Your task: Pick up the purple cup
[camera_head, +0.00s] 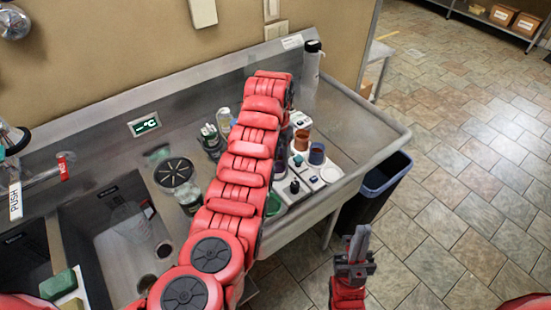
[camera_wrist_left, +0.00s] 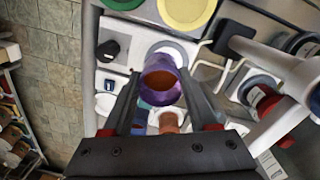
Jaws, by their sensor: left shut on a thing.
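The purple cup (camera_wrist_left: 158,92) shows in the left wrist view, with a reddish-brown inside. My left gripper (camera_wrist_left: 160,75) has one finger on each side of it and is shut on it. It looks larger than the orange-brown cup (camera_wrist_left: 169,123) near it; I cannot tell if it is clear of the surface. In the head view my left arm reaches over the sink counter, and its gripper (camera_head: 287,125) and the held cup are mostly hidden by the arm. My right gripper (camera_head: 357,246) is at the lower right, empty, its fingers together.
A blue cup (camera_head: 317,153) and an orange-brown cup (camera_head: 301,139) stand right of my left arm, near white devices (camera_head: 299,181). A tall bottle (camera_head: 311,70) stands behind. A dark bin (camera_head: 380,183) is on the floor. The sink basin (camera_head: 105,262) lies left.

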